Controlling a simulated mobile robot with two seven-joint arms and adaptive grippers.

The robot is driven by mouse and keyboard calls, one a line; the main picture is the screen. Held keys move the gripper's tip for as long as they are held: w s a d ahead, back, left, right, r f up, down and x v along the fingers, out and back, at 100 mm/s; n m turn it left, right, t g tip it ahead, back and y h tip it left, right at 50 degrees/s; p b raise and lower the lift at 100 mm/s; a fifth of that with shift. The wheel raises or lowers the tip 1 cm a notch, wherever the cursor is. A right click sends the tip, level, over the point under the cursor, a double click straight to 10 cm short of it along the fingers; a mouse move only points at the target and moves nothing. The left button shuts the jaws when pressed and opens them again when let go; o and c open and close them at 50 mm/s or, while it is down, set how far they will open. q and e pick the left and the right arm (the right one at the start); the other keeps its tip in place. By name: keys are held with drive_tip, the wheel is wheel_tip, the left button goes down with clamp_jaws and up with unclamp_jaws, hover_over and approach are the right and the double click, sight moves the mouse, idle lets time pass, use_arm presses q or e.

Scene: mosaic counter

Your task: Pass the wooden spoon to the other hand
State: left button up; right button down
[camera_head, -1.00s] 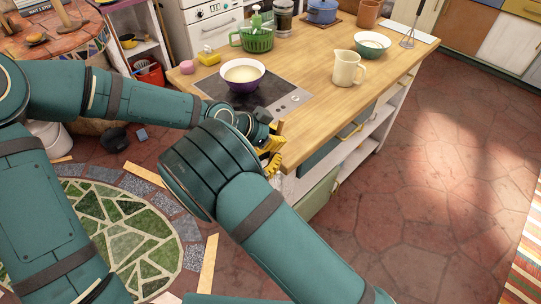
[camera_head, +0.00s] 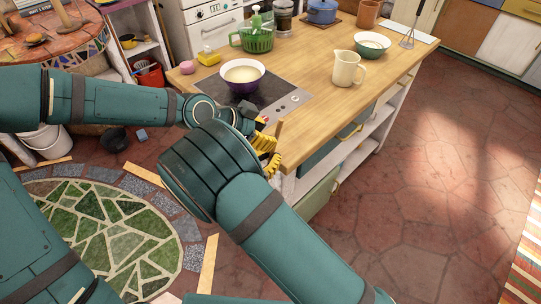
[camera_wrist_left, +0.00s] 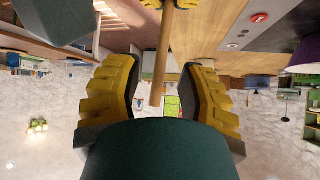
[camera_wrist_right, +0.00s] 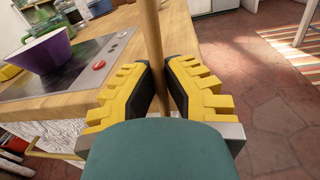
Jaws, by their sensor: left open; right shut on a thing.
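The wooden spoon shows as a thin brown handle (camera_head: 279,130) by the near edge of the counter. Its handle also shows in the left wrist view (camera_wrist_left: 163,62) and the right wrist view (camera_wrist_right: 152,32). My right gripper (camera_wrist_right: 158,70) is shut on the handle; its yellow fingers also show in the head view (camera_head: 268,160). My left gripper (camera_wrist_left: 160,72) is open, with the handle's free end showing between its fingers; whether they touch is unclear. In the head view the left gripper (camera_head: 261,124) is just above the right one. The spoon's bowl is not visible.
The wooden counter (camera_head: 318,105) is close beside both grippers.

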use_arm(q)
drive_tip(key=v, duration=0.7)
drive_tip(key=shift+r, duration=0.15)
drive_tip(key=shift+s, duration=0.15)
